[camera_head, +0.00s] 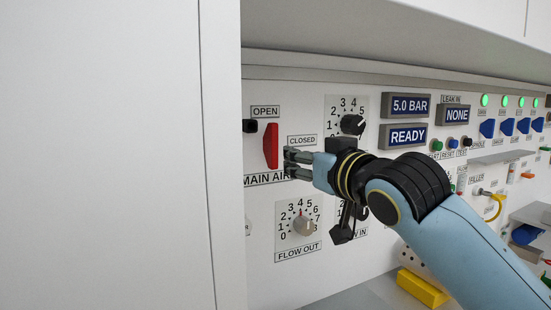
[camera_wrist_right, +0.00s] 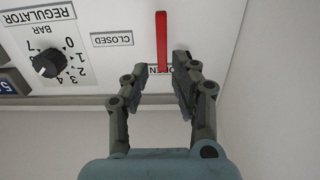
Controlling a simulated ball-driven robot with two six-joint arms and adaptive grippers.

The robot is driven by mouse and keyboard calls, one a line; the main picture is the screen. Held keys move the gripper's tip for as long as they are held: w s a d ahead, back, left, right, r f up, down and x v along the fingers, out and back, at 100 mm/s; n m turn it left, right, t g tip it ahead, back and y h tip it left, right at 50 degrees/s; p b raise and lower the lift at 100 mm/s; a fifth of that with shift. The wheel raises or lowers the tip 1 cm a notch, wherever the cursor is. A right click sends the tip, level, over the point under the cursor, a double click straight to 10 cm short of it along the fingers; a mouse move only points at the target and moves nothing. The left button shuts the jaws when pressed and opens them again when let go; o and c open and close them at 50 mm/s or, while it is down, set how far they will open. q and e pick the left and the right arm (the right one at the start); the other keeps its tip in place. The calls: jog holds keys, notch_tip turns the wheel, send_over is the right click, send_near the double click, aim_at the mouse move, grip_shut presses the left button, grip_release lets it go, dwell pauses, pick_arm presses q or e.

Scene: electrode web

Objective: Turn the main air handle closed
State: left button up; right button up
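The red main air handle (camera_head: 271,146) stands upright on the white panel, below the OPEN label (camera_head: 265,111) and left of the CLOSED label (camera_head: 301,140). My right gripper (camera_head: 288,162) is just right of the handle in the head view, fingers pointing toward the panel. The right wrist view shows the panel upside down. There the right gripper's fingers (camera_wrist_right: 157,73) are spread apart and empty. The red handle (camera_wrist_right: 161,40) appears between and beyond the tips, nearer the right-hand finger in the picture; contact cannot be told. My left gripper is not in view.
The regulator knob (camera_head: 352,124) and flow out knob (camera_head: 304,225) sit close to my right arm. A plain white wall (camera_head: 110,150) borders the panel on the left. A yellow block (camera_head: 423,288) lies on the grey ledge below.

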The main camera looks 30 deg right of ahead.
aim_at(275, 139)
jog(key=shift+t, duration=0.3)
jog(key=w, duration=0.3)
jog(key=w+r+p, duration=0.1)
jog(key=w, duration=0.3)
jog(key=w+r+p, duration=0.1)
jog(key=w, duration=0.2)
jog(key=shift+w+d+r, duration=0.1)
jog(key=shift+w+d, duration=0.1)
jog(key=shift+w, duration=0.15)
grip_shut()
